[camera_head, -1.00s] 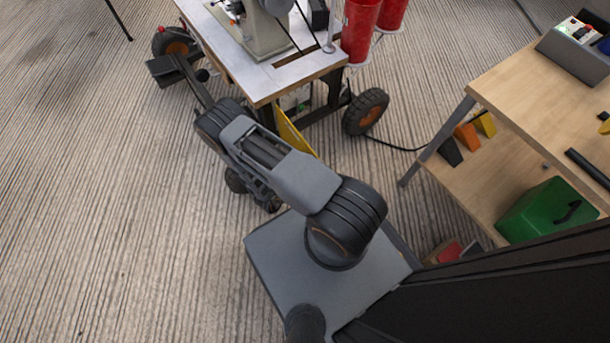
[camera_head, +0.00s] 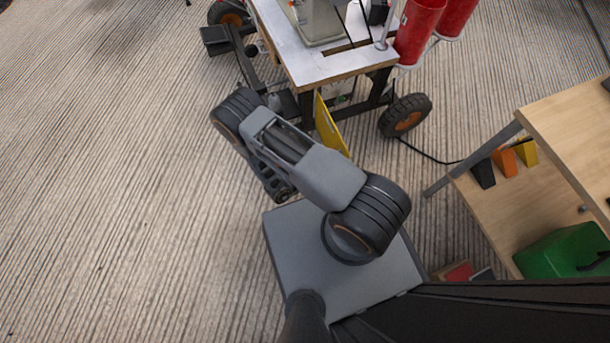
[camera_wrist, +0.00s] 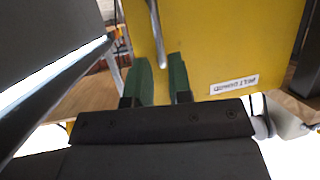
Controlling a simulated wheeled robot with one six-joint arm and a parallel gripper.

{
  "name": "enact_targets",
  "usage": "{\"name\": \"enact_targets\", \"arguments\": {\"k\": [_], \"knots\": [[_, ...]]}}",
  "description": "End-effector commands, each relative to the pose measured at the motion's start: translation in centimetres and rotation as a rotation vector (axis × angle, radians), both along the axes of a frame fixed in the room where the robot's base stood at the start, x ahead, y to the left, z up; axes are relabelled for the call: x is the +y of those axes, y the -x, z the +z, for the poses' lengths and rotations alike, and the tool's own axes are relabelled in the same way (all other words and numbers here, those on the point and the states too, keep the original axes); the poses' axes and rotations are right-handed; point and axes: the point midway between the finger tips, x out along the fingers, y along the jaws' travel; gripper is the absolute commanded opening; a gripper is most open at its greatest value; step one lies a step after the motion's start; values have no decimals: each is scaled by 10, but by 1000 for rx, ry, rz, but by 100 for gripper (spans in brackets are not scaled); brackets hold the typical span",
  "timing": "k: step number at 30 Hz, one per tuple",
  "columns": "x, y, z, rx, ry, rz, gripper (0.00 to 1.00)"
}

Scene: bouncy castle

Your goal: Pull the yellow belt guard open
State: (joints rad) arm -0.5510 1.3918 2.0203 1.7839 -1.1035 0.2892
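The yellow belt guard (camera_head: 332,127) is a flat panel hanging below the cart's tabletop. It stands out at an angle from the cart, its near part partly behind my arm. In the wrist view the guard (camera_wrist: 225,45) fills the upper middle, with a white "BELT GUARD" label (camera_wrist: 234,85). A thin metal rod handle (camera_wrist: 158,38) runs down in front of it. My gripper (camera_wrist: 164,72) has two green fingers a small gap apart, with the rod's lower end between them. Whether both pads press on it is unclear. The head view hides the fingers behind my arm.
The cart (camera_head: 330,65) has rubber wheels (camera_head: 405,116) and red cylinders (camera_head: 418,30) at its right. A black cable runs from it towards a wooden workbench (camera_head: 565,130) at the right, with a green box (camera_head: 560,250) on its lower shelf. Striped floor at left is clear.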

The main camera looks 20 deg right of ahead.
Motion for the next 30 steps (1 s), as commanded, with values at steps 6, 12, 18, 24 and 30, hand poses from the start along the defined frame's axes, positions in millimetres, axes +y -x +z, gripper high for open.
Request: {"name": "enact_targets", "arguments": {"k": [6,12,18,24,30], "knots": [[40,8,19,-2,-1,5,19],[62,13,27,-1,-1,2,19],[71,15,30,0,-1,0,19],[72,16,30,0,-1,0,19],[72,16,30,0,-1,0,19]]}}
